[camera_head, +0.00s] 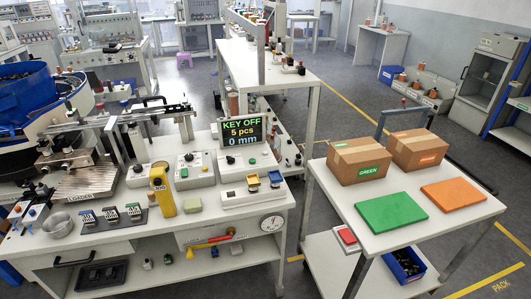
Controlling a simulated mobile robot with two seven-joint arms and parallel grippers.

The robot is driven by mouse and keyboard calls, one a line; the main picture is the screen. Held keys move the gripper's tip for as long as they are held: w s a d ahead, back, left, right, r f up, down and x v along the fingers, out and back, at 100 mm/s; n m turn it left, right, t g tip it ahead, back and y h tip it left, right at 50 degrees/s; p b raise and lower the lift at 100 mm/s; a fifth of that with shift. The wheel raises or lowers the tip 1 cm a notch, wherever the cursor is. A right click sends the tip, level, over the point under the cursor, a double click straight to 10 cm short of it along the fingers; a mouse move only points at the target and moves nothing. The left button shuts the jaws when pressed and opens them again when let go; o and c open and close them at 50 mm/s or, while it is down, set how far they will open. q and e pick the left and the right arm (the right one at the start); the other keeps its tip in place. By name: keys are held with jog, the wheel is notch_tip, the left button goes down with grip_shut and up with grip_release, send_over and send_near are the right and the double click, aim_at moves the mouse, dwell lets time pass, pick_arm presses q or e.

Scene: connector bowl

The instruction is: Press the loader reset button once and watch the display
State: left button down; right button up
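The display (241,131) stands upright at the back of the white workbench and reads "KEY OFF", "5 pcs", "0 mm". A ridged metal plate (88,181) marked "LOADER" sits at the left of the bench. White control boxes with dark knobs stand in front of the display, one in the middle (194,170) and one further left (137,177). I cannot read which button is the loader reset. Neither of my grippers shows in the head view.
A yellow upright device (162,192), a metal bowl (57,225) and small labelled stands (111,214) crowd the bench front. A blue bowl feeder (27,95) rises at the left. A cart (402,236) with cardboard boxes stands right, beyond a narrow gap.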

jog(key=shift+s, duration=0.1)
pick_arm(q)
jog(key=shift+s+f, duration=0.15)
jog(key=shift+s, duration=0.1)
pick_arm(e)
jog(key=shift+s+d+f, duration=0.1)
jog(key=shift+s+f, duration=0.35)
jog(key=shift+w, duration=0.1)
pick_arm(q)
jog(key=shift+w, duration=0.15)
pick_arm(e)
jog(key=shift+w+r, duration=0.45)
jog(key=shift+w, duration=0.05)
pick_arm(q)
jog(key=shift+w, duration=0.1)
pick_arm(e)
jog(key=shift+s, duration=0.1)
